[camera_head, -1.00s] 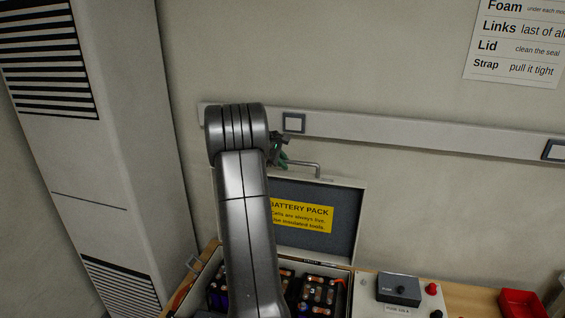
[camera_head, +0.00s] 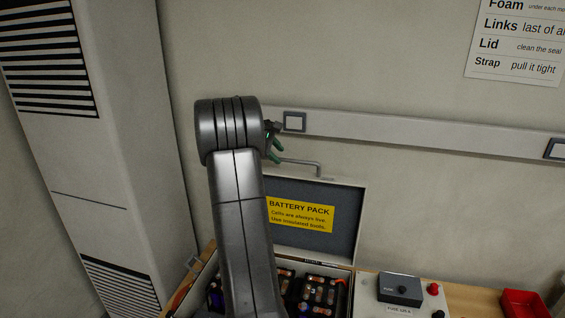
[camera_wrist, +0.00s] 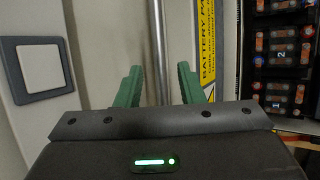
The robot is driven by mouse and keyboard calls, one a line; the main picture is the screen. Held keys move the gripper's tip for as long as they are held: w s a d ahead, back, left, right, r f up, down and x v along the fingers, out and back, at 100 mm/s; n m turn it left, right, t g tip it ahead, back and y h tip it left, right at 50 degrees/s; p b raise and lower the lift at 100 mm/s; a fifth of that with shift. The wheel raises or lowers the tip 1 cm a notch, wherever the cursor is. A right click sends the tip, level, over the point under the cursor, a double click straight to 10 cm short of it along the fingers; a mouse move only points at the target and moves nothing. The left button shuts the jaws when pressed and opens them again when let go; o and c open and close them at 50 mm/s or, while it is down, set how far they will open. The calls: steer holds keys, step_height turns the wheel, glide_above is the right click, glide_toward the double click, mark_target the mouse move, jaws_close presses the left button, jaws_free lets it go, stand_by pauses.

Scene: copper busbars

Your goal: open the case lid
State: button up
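The case lid (camera_head: 345,205) stands upright at the back of the case, open, with a yellow battery pack label (camera_head: 300,217) on its dark inner face. A metal bar handle (camera_head: 318,168) sticks up from its top edge. My gripper (camera_head: 274,148) is at the handle's left part, partly hidden behind my arm. In the wrist view its green fingers (camera_wrist: 160,88) are apart, and the handle bar (camera_wrist: 161,45) shows in the gap between them, with no finger visibly pressing on it. The case (camera_head: 204,270) below holds battery cells; my arm covers part of it.
A wall rail with a square plate (camera_head: 294,122) runs just behind my gripper; the plate also shows in the wrist view (camera_wrist: 42,68). A tall vented cabinet (camera_head: 110,150) stands at left. A fuse box (camera_head: 399,288) and red bin (camera_head: 524,303) are at right.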

mark_target(283, 161)
steer(key=b+v, duration=0.1)
steer(key=v, duration=0.7)
steer(key=shift+s+a+r, duration=0.2)
steer(key=shift+a+r, duration=0.05)
steer(key=p+x, duration=0.2)
steer(key=x, duration=1.1)
steer(key=shift+w+d+f+p, duration=0.15)
steer(key=shift+d+f+p, duration=0.1)
steer(key=shift+p, duration=0.05)
steer(key=shift+d+f, duration=0.1)
steer(key=shift+s+a, duration=0.35)
steer(key=shift+s, duration=0.3)
steer(key=shift+w+d, duration=0.1)
steer(key=shift+w, duration=0.05)
stand_by(0.8)
